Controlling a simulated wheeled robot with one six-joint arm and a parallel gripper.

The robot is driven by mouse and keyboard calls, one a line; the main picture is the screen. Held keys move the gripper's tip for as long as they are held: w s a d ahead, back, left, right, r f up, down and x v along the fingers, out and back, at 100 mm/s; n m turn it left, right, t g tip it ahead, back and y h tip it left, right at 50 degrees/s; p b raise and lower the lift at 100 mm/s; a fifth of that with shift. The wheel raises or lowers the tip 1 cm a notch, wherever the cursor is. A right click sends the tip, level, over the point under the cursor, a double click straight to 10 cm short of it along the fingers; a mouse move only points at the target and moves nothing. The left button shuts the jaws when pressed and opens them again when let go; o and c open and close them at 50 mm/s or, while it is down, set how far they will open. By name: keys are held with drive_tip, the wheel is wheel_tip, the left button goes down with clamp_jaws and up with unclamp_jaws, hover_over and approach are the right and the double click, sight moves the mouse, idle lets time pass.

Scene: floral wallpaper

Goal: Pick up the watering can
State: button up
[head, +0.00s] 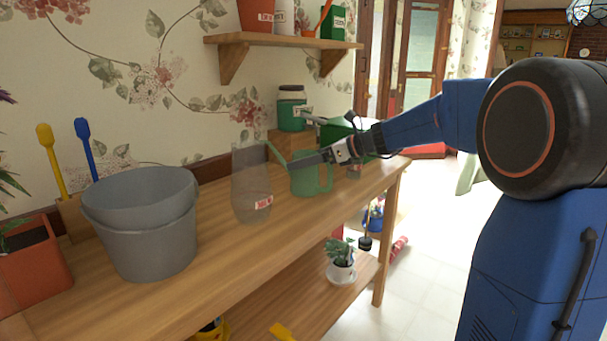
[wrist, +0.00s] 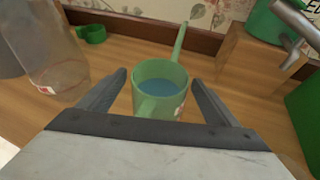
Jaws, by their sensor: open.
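The green watering can (head: 312,180) stands upright on the wooden bench, its long thin spout rising to the left in the head view. In the wrist view the can (wrist: 160,99) sits between my fingers, with blue inside it and its spout pointing to the back. My gripper (head: 318,160) is at the can from the right in the head view. In the wrist view my gripper (wrist: 160,80) is open, with one finger on each side of the can and a gap showing beside it. The can's lower near side is partly hidden by my gripper's body.
A clear glass vase (head: 250,185) stands just left of the can. Stacked grey buckets (head: 145,240) stand farther left. A wooden block (wrist: 234,62) and a green box (wrist: 305,115) are to the right in the wrist view. A shelf (head: 280,41) hangs above.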

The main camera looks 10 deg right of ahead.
drive_tip(key=shift+w+a+f, duration=0.25)
drive_tip(key=shift+w+a, duration=0.05)
drive_tip(key=shift+a, duration=0.05)
drive_tip(key=shift+c, duration=0.7)
drive_tip(key=c, duration=1.5)
drive_tip(key=shift+r, duration=0.1)
